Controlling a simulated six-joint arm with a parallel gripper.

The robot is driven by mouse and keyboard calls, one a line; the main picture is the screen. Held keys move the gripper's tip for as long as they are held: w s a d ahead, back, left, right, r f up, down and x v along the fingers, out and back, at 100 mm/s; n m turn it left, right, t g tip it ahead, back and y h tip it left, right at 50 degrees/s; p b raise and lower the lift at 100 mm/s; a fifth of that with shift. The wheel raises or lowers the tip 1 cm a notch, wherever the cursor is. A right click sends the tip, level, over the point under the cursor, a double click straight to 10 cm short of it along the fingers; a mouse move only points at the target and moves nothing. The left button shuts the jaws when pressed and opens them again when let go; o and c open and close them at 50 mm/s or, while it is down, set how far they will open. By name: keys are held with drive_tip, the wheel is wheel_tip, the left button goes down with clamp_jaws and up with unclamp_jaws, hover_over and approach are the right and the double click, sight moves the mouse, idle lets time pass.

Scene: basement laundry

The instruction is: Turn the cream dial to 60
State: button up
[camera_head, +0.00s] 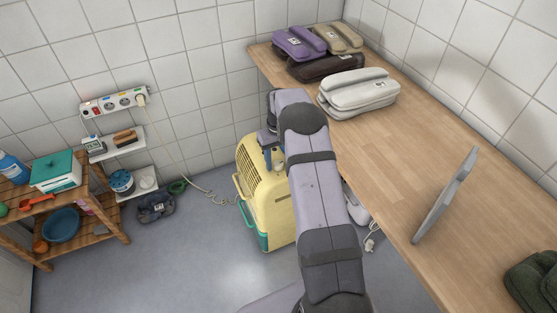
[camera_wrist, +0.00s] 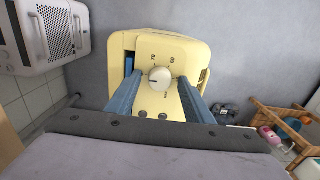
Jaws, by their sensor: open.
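The cream dial (camera_wrist: 160,77) sits on a cream panel (camera_wrist: 146,45) on top of the yellow appliance (camera_head: 262,205). The marks 70 and 60 show beyond the dial in the wrist view, 70 left and 60 right. A small dark mark shows on the dial's left side; its exact reading is too small to tell. My gripper (camera_wrist: 160,83) is open, its two blue fingers on either side of the dial, with a gap visible around it.
A wooden counter (camera_head: 410,150) with several telephone-like cases (camera_head: 358,92) stands to the right. A wooden shelf (camera_head: 75,215) with a blue bowl (camera_head: 62,225) is at left. A power strip (camera_head: 115,103) with a hanging cord is on the wall. Floor left of the appliance is mostly clear.

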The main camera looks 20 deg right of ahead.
drive_tip(key=c, duration=1)
drive_tip(key=shift+c, duration=0.2)
drive_tip(key=shift+r+m, duration=0.1)
drive_tip(key=shift+m, duration=0.4)
drive_tip(key=m+p, duration=0.1)
drive_tip(key=m, duration=0.2)
drive_tip(key=shift+m, duration=0.4)
drive_tip(key=m+p, duration=0.1)
drive_tip(key=m, duration=1.1)
drive_tip(key=shift+m+p, duration=0.3)
drive_tip(key=shift+p, duration=0.05)
drive_tip(key=m, duration=0.6)
drive_tip(key=shift+m, duration=0.3)
